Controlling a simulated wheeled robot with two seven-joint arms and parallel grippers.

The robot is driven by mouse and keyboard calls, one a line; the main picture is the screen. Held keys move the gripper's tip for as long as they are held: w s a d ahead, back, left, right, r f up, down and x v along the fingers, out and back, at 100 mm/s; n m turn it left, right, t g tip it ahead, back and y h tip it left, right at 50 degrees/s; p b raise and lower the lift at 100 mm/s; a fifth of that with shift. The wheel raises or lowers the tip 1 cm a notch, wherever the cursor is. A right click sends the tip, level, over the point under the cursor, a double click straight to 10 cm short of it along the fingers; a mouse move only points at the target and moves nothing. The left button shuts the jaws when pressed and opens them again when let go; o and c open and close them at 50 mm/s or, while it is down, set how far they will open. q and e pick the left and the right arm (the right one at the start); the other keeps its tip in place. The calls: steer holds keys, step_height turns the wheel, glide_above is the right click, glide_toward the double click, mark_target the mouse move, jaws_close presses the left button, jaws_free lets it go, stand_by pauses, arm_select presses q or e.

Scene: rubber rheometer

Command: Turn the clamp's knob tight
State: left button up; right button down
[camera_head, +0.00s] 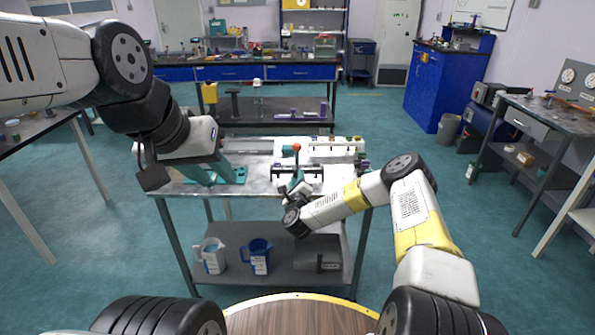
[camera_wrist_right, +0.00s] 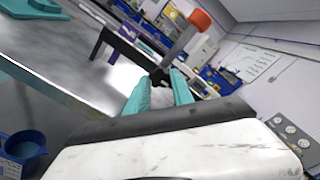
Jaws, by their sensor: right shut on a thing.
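My right gripper (camera_head: 296,180) is at the front edge of the metal-topped table. In the right wrist view its teal fingers (camera_wrist_right: 159,82) are shut on a small black knob (camera_wrist_right: 158,75), mostly hidden between the fingertips. A grey lever with an orange ball (camera_wrist_right: 200,20) rises just beyond the fingers; the ball (camera_head: 297,147) also shows in the head view. A dark clamp frame (camera_head: 312,172) stands behind my right gripper, partly hidden. My left gripper (camera_head: 217,174) is over the left part of the table, with teal fingers apart and nothing seen between them.
White and dark equipment (camera_head: 335,147) stands at the table's back right. A white jug (camera_head: 211,257), a blue jug (camera_head: 257,256) and a dark box (camera_head: 318,258) are on the lower shelf (camera_head: 290,280). The bare tabletop (camera_head: 255,163) lies between the grippers.

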stand_by(0.3)
steer(key=c, duration=1.1)
jaws_free()
steer(key=s, duration=0.7)
steer(key=shift+s, duration=0.4)
